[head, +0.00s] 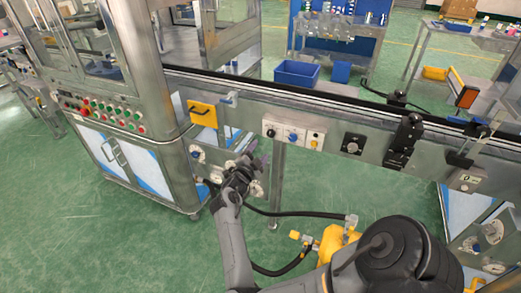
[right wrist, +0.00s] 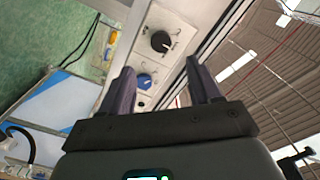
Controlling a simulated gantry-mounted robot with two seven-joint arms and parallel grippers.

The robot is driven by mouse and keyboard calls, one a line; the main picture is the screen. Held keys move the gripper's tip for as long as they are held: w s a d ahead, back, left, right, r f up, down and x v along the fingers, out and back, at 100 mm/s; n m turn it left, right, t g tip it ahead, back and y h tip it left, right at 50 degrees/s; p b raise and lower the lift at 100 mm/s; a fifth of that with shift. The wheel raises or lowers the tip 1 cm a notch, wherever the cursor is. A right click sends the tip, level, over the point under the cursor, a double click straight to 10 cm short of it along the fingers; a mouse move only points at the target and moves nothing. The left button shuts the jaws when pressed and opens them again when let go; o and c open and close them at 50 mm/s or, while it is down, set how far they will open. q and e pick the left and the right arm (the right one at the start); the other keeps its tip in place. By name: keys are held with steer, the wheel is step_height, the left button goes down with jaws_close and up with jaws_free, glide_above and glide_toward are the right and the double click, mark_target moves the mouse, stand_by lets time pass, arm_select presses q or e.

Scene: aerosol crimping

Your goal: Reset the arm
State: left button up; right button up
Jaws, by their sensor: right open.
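My right arm reaches up from the bottom of the head view, and its dark right gripper (head: 257,153) is in front of the crimping line, below the conveyor rail. In the right wrist view the two purple-grey fingers of the right gripper (right wrist: 160,64) stand apart with nothing held between them. Beyond the fingers is a pale control panel with a black knob (right wrist: 160,41) and a blue knob (right wrist: 144,81). In the head view the blue knob (head: 293,137) lies to the right of the gripper. Contact with the machine does not show. My left gripper is not in view.
A steel cabinet (head: 121,150) with coloured buttons stands left of the gripper. The conveyor (head: 340,97) crosses behind it. Yellow equipment (head: 337,240) and a black hose (head: 295,213) are below right. The green floor at lower left is clear.

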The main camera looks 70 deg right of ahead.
steer(key=shift+a, duration=0.35)
steer(key=shift+d, duration=0.15)
